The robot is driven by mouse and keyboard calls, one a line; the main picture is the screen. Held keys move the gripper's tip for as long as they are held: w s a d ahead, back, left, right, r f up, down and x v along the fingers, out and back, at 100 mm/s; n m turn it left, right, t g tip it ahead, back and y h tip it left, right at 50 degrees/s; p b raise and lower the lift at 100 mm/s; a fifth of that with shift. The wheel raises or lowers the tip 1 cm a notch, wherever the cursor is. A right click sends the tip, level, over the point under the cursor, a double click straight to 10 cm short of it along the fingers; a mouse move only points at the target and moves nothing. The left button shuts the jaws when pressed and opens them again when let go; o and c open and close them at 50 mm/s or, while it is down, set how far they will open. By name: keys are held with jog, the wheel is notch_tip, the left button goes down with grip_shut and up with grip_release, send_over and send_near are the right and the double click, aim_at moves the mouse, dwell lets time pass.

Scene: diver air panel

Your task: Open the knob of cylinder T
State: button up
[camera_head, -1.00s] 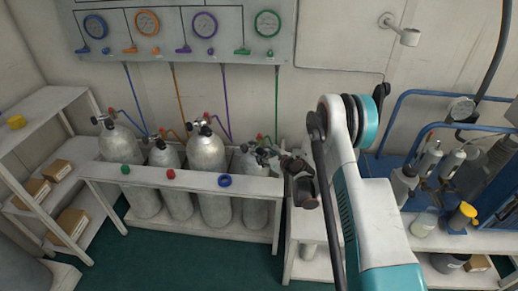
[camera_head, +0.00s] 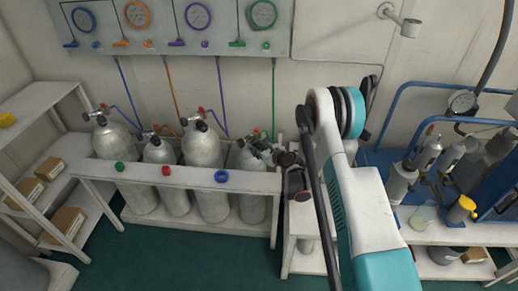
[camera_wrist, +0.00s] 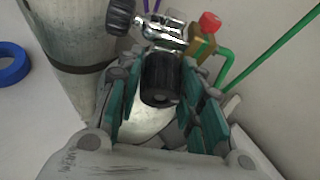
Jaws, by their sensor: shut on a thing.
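The rightmost grey cylinder (camera_head: 252,206) stands in the white rack, with the green hose line above it. No letter T is readable on any cylinder. In the wrist view a black ribbed knob (camera_wrist: 160,80) on a chrome valve (camera_wrist: 163,33) sits between the teal-padded fingers of my gripper (camera_wrist: 158,105), which is shut on it. A second black knob (camera_wrist: 121,16) is at the valve's upper left, outside the fingers. In the head view my gripper (camera_head: 266,153) is at the top of the rightmost cylinder, and its fingertips are partly hidden.
Several other cylinders (camera_head: 203,146) stand left in the same rack (camera_head: 185,181). A red cap (camera_wrist: 210,22) and green hose (camera_wrist: 272,62) are close right of the knob. A blue ring (camera_wrist: 12,64) lies left. The wall panel (camera_head: 166,38) with gauges is behind.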

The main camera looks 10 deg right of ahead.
aim_at(259, 145)
jog(key=shift+n+t+h, duration=0.4)
jog(key=shift+n+h, duration=0.1)
jog(key=shift+n, duration=0.5)
jog(key=o, duration=1)
jog(key=shift+o, duration=0.2)
jog(key=shift+r, duration=0.1)
notch_tip(259, 145, up, 10)
jog(key=shift+f, duration=0.1)
